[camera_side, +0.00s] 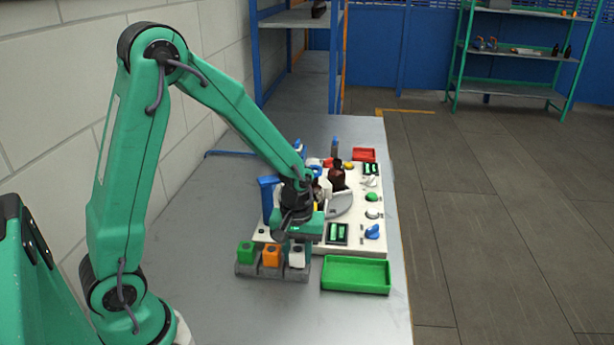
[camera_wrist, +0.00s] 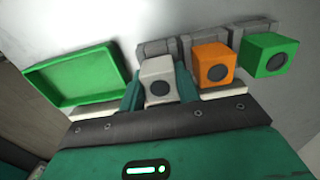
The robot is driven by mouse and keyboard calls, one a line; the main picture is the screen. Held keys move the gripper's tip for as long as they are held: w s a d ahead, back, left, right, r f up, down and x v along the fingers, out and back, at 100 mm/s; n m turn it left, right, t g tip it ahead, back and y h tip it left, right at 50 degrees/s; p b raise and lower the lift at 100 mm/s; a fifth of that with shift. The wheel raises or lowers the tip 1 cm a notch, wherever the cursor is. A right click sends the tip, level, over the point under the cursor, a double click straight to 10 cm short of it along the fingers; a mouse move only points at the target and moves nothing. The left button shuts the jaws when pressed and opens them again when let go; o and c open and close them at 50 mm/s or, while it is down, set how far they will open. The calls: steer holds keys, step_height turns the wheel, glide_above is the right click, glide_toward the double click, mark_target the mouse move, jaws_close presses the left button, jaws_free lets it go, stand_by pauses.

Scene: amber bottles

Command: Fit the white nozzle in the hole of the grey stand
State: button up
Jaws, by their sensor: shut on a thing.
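The white nozzle (camera_wrist: 158,80), a pale block with a dark round opening, is between the two fingers of my gripper (camera_wrist: 158,88) in the wrist view. My gripper is shut on it. In the side view the white nozzle (camera_side: 297,258) shows below my gripper (camera_side: 298,250), at the right end of the grey stand (camera_side: 272,274). The grey stand (camera_wrist: 155,48) also shows behind the nozzle in the wrist view. I cannot tell whether the nozzle sits in the hole or just above it; the hole is hidden.
An orange nozzle (camera_side: 270,256) and a green nozzle (camera_side: 246,253) stand in the grey stand to the left. An empty green tray (camera_side: 356,274) lies to the right. A white panel (camera_side: 347,243) with bottles, knobs and buttons is behind. The table front is clear.

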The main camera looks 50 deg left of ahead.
steer(key=shift+f, duration=0.25)
stand_by(0.4)
steer(key=o, duration=1.4)
steer(key=shift+s+r, duration=0.1)
steer(key=shift+r, duration=0.05)
steer(key=shift+r, duration=2.85)
